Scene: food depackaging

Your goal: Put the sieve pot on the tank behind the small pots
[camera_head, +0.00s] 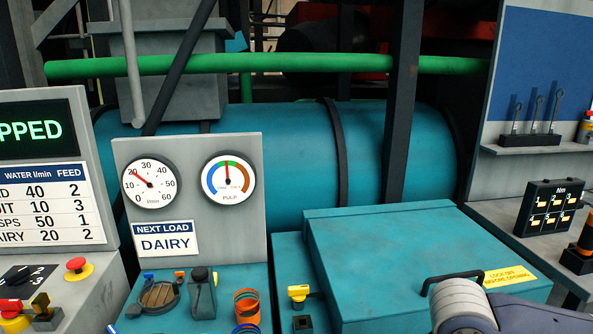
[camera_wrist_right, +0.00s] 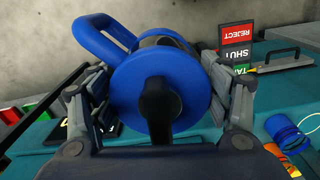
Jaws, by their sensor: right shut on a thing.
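My right gripper (camera_wrist_right: 155,75) has its two fingers on either side of a round blue pot-like thing (camera_wrist_right: 128,92) in the right wrist view. A large teal tank (camera_head: 285,150) lies behind the gauge panel. My left gripper is not in view.
A teal lid (camera_head: 400,250) fills the front right. A green pipe (camera_head: 270,63) crosses above the tank. Signs (camera_wrist_right: 236,33) stand behind the held thing.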

